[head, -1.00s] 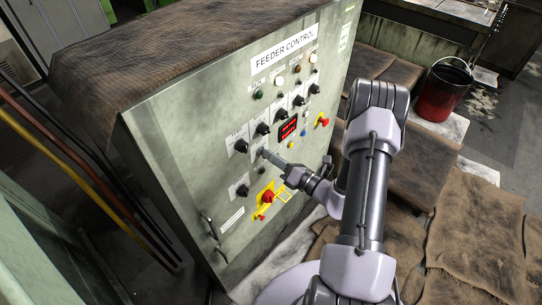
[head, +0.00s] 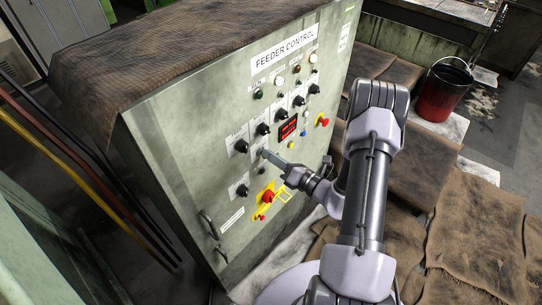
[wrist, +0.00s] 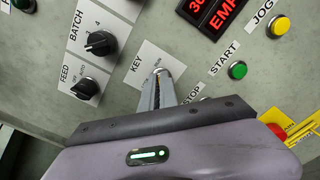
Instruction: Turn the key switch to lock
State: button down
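The key switch sits on the white KEY plate (wrist: 143,62) of the control panel, with the word AUTO partly readable beside it. My gripper (wrist: 158,76) reaches the plate with its two fingers close together at the switch. The fingers are shut on the key, which they almost wholly cover, so its angle cannot be read. In the head view my gripper (head: 264,153) points at the lower middle of the green-grey FEEDER CONTROL cabinet (head: 185,125).
Near the fingers are the BATCH knob (wrist: 100,43), FEED knob (wrist: 85,88), green START button (wrist: 238,70) and yellow JOG button (wrist: 280,25). A red switch on a yellow plate (head: 258,207) is below. A red bucket (head: 440,95) stands at the right.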

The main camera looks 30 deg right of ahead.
dwell(0.3)
jog(key=shift+s+a+f+n+b, duration=0.1)
jog(key=shift+a+n+b, duration=0.05)
jog(key=shift+n+b, duration=2.75)
jog(key=shift+a+r+n+b, duration=0.1)
jog(key=shift+n+b, duration=2.55)
jog(key=shift+n, duration=0.4)
jog(key=shift+s+a+f+n+b, duration=0.1)
jog(key=shift+a+n+b, duration=0.05)
jog(key=shift+n+b, duration=2.75)
jog(key=shift+n, duration=0.25)
jog(key=c, duration=1.6)
grip_release()
jog(key=shift+c, duration=0.2)
